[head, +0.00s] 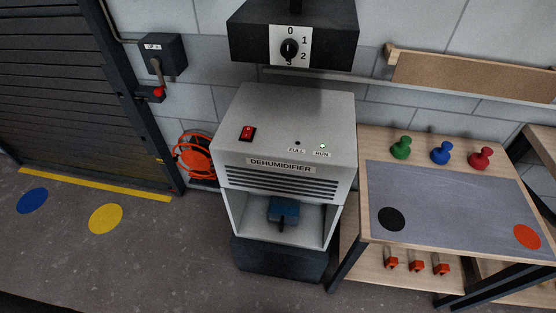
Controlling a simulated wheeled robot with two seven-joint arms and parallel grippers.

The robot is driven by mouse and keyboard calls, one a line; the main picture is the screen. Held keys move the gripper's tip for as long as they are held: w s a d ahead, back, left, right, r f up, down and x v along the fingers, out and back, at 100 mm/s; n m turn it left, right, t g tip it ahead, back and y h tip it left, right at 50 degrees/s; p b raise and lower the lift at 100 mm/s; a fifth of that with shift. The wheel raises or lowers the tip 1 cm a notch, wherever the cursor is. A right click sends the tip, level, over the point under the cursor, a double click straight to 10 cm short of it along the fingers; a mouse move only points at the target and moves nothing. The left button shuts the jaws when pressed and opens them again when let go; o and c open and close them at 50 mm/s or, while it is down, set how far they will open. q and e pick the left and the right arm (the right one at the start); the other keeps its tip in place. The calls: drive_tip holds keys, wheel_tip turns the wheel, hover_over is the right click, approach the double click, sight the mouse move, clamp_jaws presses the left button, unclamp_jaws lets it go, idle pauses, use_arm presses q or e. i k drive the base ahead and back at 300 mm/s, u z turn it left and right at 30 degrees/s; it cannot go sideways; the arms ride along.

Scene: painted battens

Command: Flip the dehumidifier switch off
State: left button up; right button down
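The dehumidifier (281,195) is a light grey cabinet in the middle of the head view, with dark vent slots and a name label on its front. Its red rocker switch (247,133) sits on the left of the sloping top panel. Which side of the rocker is pressed is too small to tell. The RUN lamp (323,146) glows green. The FULL lamp (297,143) is dark. Neither of my grippers is in view.
A dark box with a rotary dial (289,49) hangs above the dehumidifier. A workbench (375,148) with coloured knobs stands at right. A lever box (162,55) and an orange coil (194,158) are at left.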

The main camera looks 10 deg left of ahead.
sight(248, 133)
drive_tip(key=k, duration=1.2)
drive_tip(key=z, duration=0.55)
drive_tip(key=i, duration=0.6)
drive_tip(key=z, duration=0.2)
